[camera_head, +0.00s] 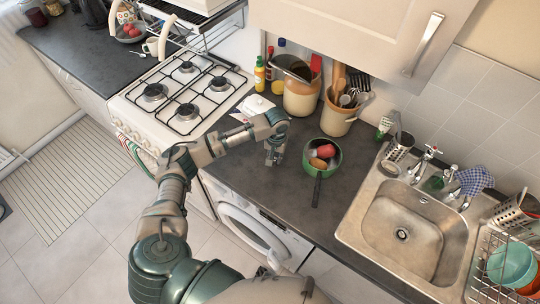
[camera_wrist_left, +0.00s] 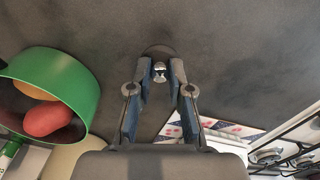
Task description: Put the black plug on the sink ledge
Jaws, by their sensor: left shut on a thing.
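My left gripper (camera_head: 273,160) points down over the dark counter, between the stove and the green pot. In the left wrist view the left gripper (camera_wrist_left: 160,72) is shut on the black plug (camera_wrist_left: 157,50). The plug shows as a dark disc with a shiny metal knob between the fingertips. In the head view the plug is too small and hidden to make out. The steel sink (camera_head: 400,230) is at the right, with its flat sink ledge (camera_head: 366,201) around the basin. The drain hole in the basin shows. My right gripper is not in view.
The green pot (camera_head: 333,163) with red and brown food stands just right of my gripper, handle toward the front. Utensil crocks (camera_head: 338,118) stand behind. Taps (camera_head: 425,160), cups and a cloth crowd the sink's back. Bare counter (camera_head: 345,195) lies between pot and sink.

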